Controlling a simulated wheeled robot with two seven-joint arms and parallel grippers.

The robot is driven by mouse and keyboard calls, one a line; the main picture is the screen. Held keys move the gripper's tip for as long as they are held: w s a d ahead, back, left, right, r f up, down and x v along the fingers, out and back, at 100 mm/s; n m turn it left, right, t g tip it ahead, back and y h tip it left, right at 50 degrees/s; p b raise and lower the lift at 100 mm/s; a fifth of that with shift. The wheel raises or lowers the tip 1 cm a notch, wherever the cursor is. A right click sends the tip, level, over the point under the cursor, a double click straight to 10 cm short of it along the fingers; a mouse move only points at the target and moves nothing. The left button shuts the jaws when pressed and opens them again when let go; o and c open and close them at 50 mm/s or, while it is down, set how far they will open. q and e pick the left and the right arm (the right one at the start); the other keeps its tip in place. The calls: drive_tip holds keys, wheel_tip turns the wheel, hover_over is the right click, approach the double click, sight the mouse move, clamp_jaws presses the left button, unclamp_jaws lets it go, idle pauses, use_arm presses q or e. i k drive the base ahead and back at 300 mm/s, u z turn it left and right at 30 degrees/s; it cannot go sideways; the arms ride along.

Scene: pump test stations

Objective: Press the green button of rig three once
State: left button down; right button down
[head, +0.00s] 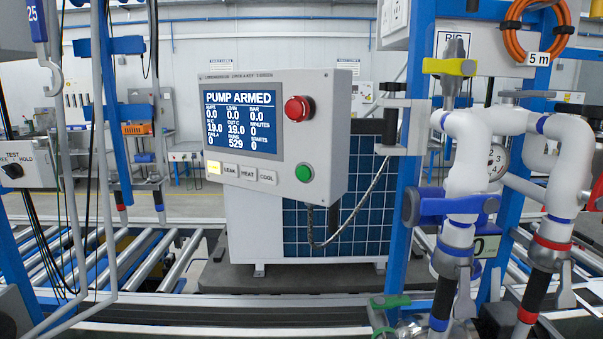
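A grey control box (330,150) hangs in the middle of the head view, in front of a white unit with a dark blue grid panel. A round green button (304,173) sits at the lower right of its face, unobstructed. A red mushroom button (298,109) sits above it. The screen (242,122) reads PUMP ARMED, with several values below. Under it is a row of small buttons; the leftmost (214,167) is lit yellow, and others read LEAK, HEAT and COOL. A RIG sign (453,42) at upper right has its number hidden or unreadable. Neither gripper is in view.
White pipes (466,150) with a yellow valve handle (449,67) and a blue valve handle (458,206) stand at right beside a blue post (408,170). A hook (54,75) and hanging cables are at left. A roller conveyor (150,262) runs below. Space before the box looks clear.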

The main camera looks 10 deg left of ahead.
sight(303, 172)
drive_tip(key=k, duration=1.35)
drive_tip(key=z, duration=0.65)
drive_tip(key=i, duration=1.5)
drive_tip(key=u, duration=0.65)
